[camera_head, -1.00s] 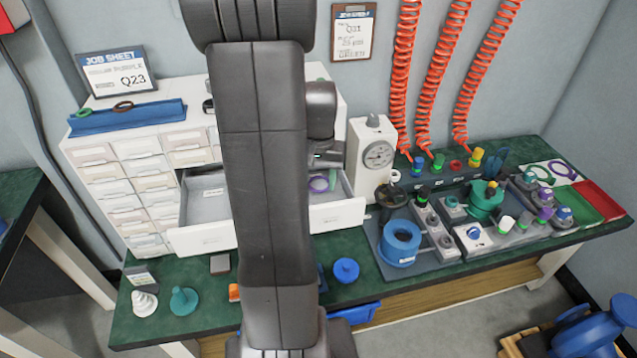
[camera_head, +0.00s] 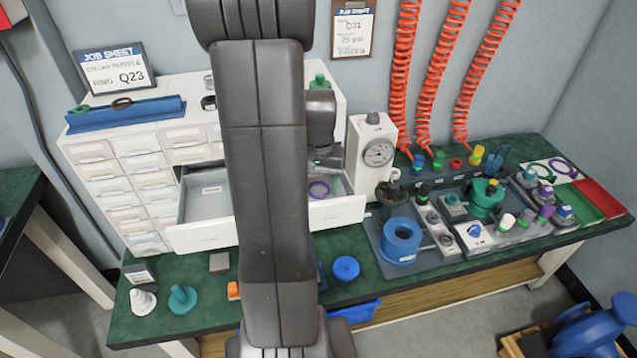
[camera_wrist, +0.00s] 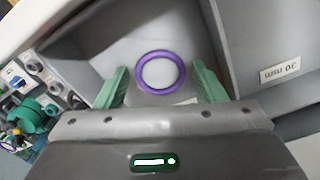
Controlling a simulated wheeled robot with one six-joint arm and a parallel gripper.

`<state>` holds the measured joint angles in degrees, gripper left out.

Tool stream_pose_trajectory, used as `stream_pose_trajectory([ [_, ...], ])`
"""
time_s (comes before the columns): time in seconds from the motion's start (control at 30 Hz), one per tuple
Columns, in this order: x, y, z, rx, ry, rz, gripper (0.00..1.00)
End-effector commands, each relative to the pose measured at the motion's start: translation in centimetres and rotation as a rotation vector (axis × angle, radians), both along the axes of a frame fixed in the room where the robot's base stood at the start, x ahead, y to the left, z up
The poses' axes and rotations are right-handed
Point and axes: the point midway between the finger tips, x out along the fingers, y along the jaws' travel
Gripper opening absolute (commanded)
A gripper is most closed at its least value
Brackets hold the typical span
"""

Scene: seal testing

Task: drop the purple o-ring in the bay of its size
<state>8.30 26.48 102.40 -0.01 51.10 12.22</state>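The purple o-ring (camera_wrist: 160,70) lies flat on the light floor of one bay of the open drawer (camera_head: 205,237). In the head view the ring (camera_head: 318,190) shows in the drawer's right part. My gripper (camera_wrist: 159,68) is open above this bay, with one green finger on each side of the ring and gaps between. In the wrist view a grey divider separates this bay from another with a label (camera_wrist: 280,72) that appears upside down, apparently "30 mm". The ring's bay label is mostly hidden. My arm covers the drawer's middle in the head view.
A job sheet (camera_head: 115,70) reads collar purple, ring Q23. A gauge unit (camera_head: 378,150) stands close to the drawer's right end. Blue, green and grey fittings crowd the bench's right side, with another purple ring (camera_head: 563,168) on a white card.

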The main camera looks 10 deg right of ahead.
Motion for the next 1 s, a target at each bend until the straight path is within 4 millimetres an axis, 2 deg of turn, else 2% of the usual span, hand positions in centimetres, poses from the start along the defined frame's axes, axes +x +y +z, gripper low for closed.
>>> stream_pose_trajectory([
  [0.27, -0.1, 0.0, 0.0, 0.001, 0.002, 0.000, 0.69],
  [0.47, 0.0, 0.0, 1.9, 0.000, -0.003, 0.000, 0.69],
  [0.8, 0.1, 0.0, 9.5, 0.000, -0.004, 0.000, 0.69],
  [1.0, 0.0, 0.0, 12.3, 0.000, -0.002, 0.000, 0.69],
])
